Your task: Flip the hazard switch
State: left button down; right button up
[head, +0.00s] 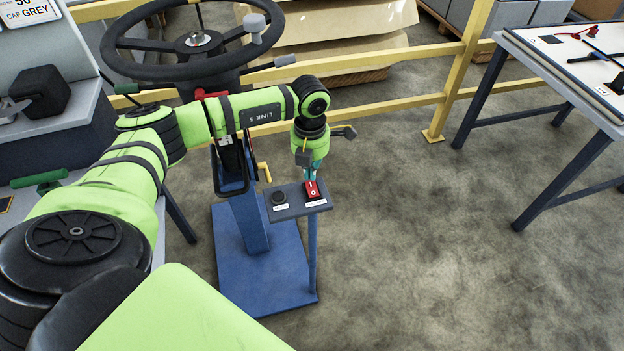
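The hazard switch (312,190) is a small red rocker with white marks. It sits on the right part of a small grey panel (291,210) on the blue trolley, below the steering wheel. My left gripper (311,177) points down right at the far edge of the switch, and its tip overlaps the switch in the picture. I cannot tell whether it touches. The fingers are small and partly hidden by the wrist, so their opening does not show. My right gripper is not in the head view.
A black round knob (279,198) sits left of the switch on the same panel. The black steering wheel (195,43) and a yellow-handled lever (265,172) stand close to my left arm. A yellow rail (400,102) runs behind. A table (575,75) stands at right; the floor between is clear.

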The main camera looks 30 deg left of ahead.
aim_at(311, 183)
pick_arm(q)
jog(key=shift+f+b, duration=1.05)
jog(key=shift+f, duration=0.3)
dwell(0.5)
jog(key=shift+r+p, duration=2.55)
jog(key=shift+r, duration=1.05)
jog(key=shift+f, duration=0.1)
